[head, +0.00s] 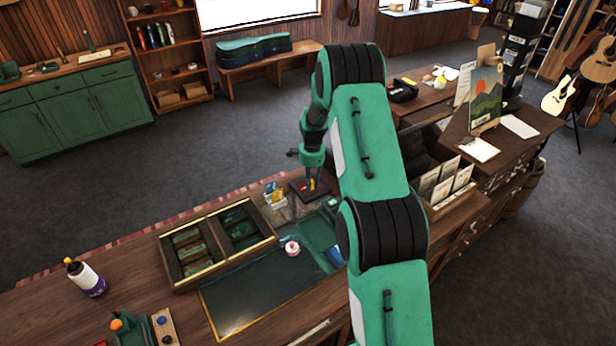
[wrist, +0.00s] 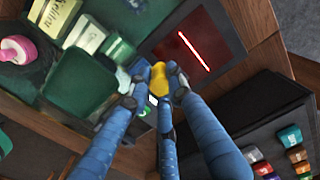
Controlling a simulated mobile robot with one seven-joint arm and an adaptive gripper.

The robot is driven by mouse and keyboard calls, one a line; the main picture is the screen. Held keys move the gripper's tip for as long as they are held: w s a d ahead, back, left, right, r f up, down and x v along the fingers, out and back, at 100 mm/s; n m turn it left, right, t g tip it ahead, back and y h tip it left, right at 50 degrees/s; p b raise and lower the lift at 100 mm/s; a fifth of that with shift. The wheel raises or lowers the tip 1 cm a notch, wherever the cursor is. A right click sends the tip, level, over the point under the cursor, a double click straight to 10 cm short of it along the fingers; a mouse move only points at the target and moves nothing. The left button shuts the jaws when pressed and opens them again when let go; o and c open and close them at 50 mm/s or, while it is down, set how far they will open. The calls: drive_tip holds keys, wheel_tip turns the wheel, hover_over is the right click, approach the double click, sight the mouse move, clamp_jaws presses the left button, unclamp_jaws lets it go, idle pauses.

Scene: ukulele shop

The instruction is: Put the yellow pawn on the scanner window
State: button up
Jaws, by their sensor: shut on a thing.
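My gripper (wrist: 157,88) has its blue fingers shut on the yellow pawn (wrist: 159,76), whose top shows between the fingertips in the wrist view. The pawn's lower part is hidden by the fingers. The scanner window (wrist: 213,28), a dark square pane with a bright red line, lies just beyond the pawn in the wrist view. In the head view my gripper (head: 313,184) points down over the dark scanner (head: 299,189) on the counter. I cannot tell how high the pawn is above the counter.
A green tray (wrist: 80,84) and small cards (wrist: 60,15) lie left of the gripper, with a pink-and-white roll (wrist: 17,49). A rack with several coloured packets (wrist: 290,136) is at lower right. In the head view, a divided wooden box (head: 163,262) and a dark mat (head: 240,300) occupy the counter.

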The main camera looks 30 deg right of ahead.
drive_tip(key=w+d, duration=0.1)
drive_tip(key=w, duration=0.1)
drive_tip(key=w+d+p, duration=0.1)
drive_tip(key=w, duration=0.2)
drive_tip(key=w+d, duration=0.1)
drive_tip(key=w, duration=0.1)
drive_tip(key=shift+w+d+f, duration=0.1)
drive_tip(key=shift+w+f, duration=0.15)
drive_tip(key=shift+f, duration=0.1)
drive_tip(key=shift+f+p, duration=0.7)
drive_tip(key=shift+f, duration=1.1)
drive_tip(key=shift+f, duration=0.15)
drive_tip(key=o, duration=0.9)
drive_tip(key=shift+c, duration=0.2)
wheel_tip(320, 180, up, 12)
drive_tip(key=b, duration=0.2)
drive_tip(key=shift+r, duration=0.2)
